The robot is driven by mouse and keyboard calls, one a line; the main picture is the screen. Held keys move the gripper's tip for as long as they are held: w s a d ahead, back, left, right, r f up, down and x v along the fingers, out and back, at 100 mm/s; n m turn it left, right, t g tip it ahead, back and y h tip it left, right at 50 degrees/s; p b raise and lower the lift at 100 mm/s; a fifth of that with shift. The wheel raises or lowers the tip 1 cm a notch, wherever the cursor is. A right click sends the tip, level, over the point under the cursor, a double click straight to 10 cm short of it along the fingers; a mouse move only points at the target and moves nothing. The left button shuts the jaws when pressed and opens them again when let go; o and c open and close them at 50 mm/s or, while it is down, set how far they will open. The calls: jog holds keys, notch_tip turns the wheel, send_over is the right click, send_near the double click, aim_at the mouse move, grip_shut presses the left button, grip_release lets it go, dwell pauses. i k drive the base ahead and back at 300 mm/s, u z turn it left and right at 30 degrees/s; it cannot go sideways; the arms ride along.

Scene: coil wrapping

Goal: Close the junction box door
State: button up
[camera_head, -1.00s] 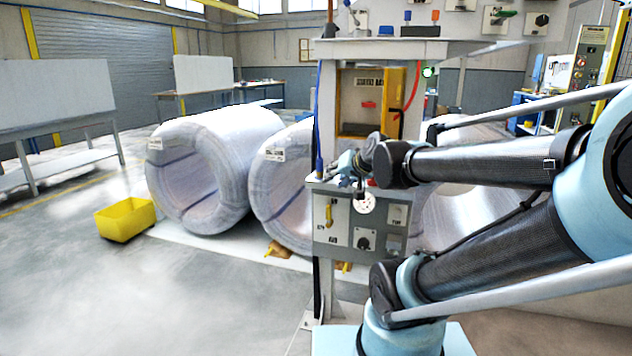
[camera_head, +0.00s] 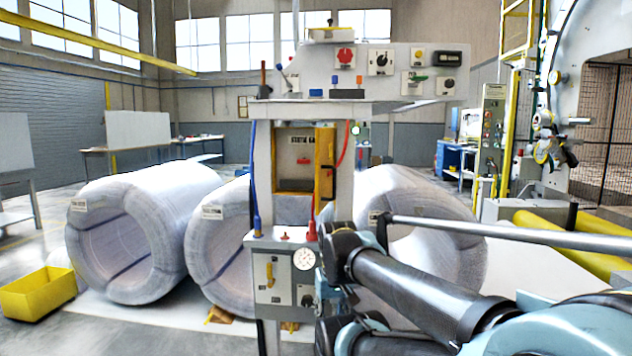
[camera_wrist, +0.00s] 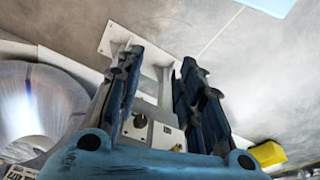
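The junction box (camera_head: 294,165) is set in the middle of the grey control stand, with a lettered label on its back panel. Its yellow door (camera_head: 326,165) stands open, swung out at the right edge of the opening. My gripper (camera_wrist: 158,64) is open and empty in the wrist view, its two dark fingers well apart, with the foot and lower panel of the stand behind them. In the head view my arm reaches in low, right of the lower panel; the fingers cannot be made out there. The door is not recognisable in the wrist view.
A lower panel (camera_head: 283,280) with a gauge and switches is below the box, and a shelf (camera_head: 345,107) with a switch board is above. A red hose hangs beside the door. Wrapped coils (camera_head: 135,235) and a yellow bin (camera_head: 37,292) are on the left.

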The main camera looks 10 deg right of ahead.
aim_at(325, 187)
jog(key=u, duration=0.55)
jog(key=k, duration=1.1)
jog(key=z, duration=0.5)
jog(key=i, duration=0.5)
jog(key=z, duration=0.05)
